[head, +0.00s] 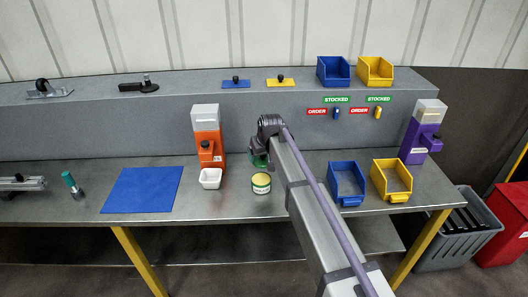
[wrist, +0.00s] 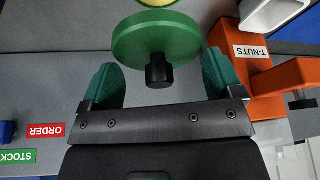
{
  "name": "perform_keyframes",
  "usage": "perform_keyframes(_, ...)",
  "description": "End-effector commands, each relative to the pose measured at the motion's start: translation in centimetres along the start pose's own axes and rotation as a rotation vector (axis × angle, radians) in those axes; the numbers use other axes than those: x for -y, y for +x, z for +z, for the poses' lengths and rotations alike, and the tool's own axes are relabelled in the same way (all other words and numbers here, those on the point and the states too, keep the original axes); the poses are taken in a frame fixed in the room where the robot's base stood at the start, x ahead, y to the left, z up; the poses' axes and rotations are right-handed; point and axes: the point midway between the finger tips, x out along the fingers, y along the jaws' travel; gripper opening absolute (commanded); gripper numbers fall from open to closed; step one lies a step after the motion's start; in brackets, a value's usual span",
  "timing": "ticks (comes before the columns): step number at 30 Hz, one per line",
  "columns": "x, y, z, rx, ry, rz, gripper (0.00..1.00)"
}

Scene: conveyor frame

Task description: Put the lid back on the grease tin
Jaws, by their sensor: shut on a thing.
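The grease tin (head: 261,187) stands upright on the bench, with a yellow top face, a green rim band and a pale label. My gripper (head: 259,160) is just behind the tin in the head view. In the wrist view my gripper (wrist: 160,62) has its green fingers on opposite sides of a round green lid (wrist: 140,40) with a black knob (wrist: 158,71), shut on its rim. The lid is apart from the tin. A yellow round part, likely the tin's top (wrist: 157,2), shows at the upper edge of the wrist view. In the head view the lid is mostly hidden.
An orange dispenser (head: 207,150) and a white cup (head: 210,178) stand left of the tin. A blue bin (head: 347,200) and a yellow bin (head: 398,198) sit to the right. A blue mat (head: 143,190) lies farther left. The bench in front of the tin is clear.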

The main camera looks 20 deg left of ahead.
Motion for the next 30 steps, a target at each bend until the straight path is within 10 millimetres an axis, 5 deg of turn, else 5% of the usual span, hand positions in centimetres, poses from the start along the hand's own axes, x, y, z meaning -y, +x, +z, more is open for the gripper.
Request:
perform_keyframes(1, 0.1, 2.0, 1.1, 0.0, -0.001, 0.0, 0.64)
perform_keyframes(11, 0.1, 2.4, 1.5, 0.0, 0.001, 0.0, 0.64)
perform_keyframes(30, 0.1, 8.0, 3.8, 0.0, 0.001, 0.0, 0.64)
